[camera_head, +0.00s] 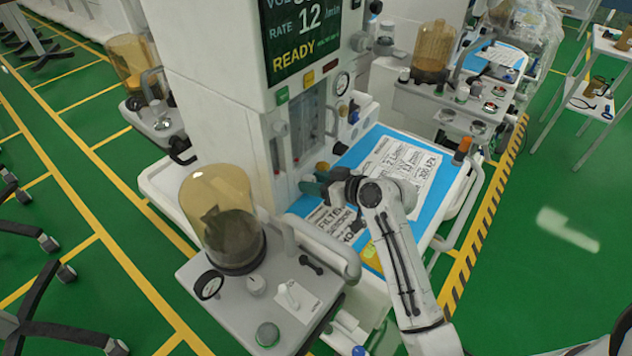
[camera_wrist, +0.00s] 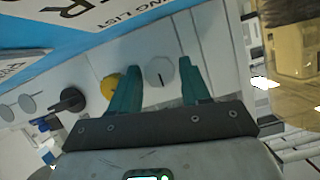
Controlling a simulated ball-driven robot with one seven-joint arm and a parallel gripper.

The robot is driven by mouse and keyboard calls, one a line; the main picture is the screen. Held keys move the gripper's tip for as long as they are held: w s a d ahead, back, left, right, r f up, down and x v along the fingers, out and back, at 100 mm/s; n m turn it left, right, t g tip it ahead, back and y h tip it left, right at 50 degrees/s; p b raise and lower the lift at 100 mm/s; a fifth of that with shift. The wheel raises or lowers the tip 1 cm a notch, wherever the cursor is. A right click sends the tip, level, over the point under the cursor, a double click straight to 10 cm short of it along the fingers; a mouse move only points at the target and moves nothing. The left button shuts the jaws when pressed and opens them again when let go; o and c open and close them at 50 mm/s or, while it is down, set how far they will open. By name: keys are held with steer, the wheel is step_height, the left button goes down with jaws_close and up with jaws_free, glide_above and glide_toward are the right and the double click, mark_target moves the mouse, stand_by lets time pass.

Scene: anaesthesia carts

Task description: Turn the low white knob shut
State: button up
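The white knob (camera_wrist: 160,72) is a pale, many-sided disc with a short dark mark, on the light grey panel in the wrist view. In that view it appears between the two teal fingers of my gripper (camera_wrist: 160,64). The fingers are apart, one on each side; I cannot tell whether they touch it. In the head view my gripper (camera_head: 313,181) is at the lower front of the anaesthesia machine (camera_head: 215,125), above the blue-edged work surface. I cannot make out the white knob there; the gripper seems to cover it.
A yellow knob (camera_wrist: 109,87) is close beside the left finger, with a black knob (camera_wrist: 71,100) further left. An amber canister (camera_head: 222,215) stands on a side shelf. A grey curved handle (camera_head: 325,247) is below my gripper. Open green floor lies at right.

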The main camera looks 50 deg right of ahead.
steer(key=shift+o, duration=1.1)
steer(key=shift+s, duration=0.1)
steer(key=b+v, duration=0.1)
steer(key=v, duration=0.8)
steer(key=shift+s+r, duration=0.1)
steer(key=shift+s+d+r, duration=0.1)
steer(key=shift+s+r, duration=0.2)
steer(key=shift+s, duration=0.35)
steer(key=shift+r, duration=0.1)
